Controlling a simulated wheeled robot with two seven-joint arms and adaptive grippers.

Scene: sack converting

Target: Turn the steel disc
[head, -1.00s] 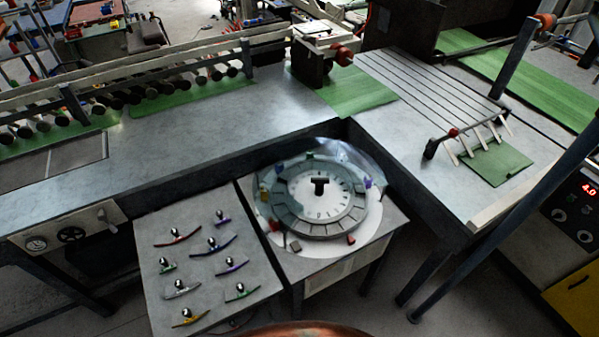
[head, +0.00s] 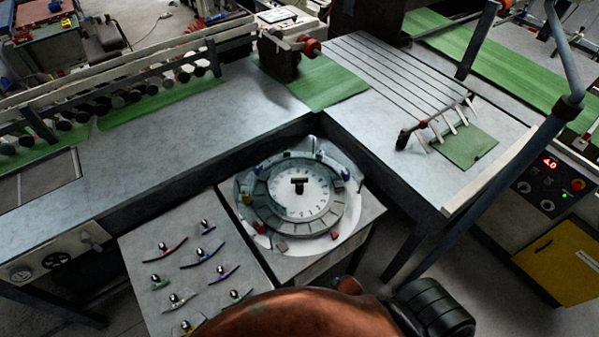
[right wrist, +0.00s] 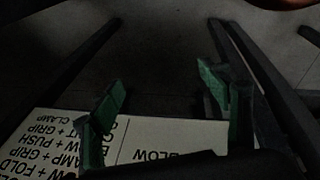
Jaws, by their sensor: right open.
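The steel disc (head: 256,205) is a round plate with a segmented grey ring and a pale numbered dial on the small table in the middle of the head view. A dark T-shaped handle (head: 299,184) stands at its centre. Small coloured pieces sit around its rim. My right gripper (right wrist: 165,110) shows in the right wrist view with its green fingertips apart and nothing between them. It is above or in front of a white printed label. The head view does not show its fingers, so its distance from the disc cannot be told. My left gripper is not in view.
Several coloured-handled tools lie on a grey panel (head: 140,238) left of the disc. A long steel bench (head: 200,130) runs behind. A slatted rack (head: 400,75) and a control box with a red 4.0 display (head: 550,185) stand to the right.

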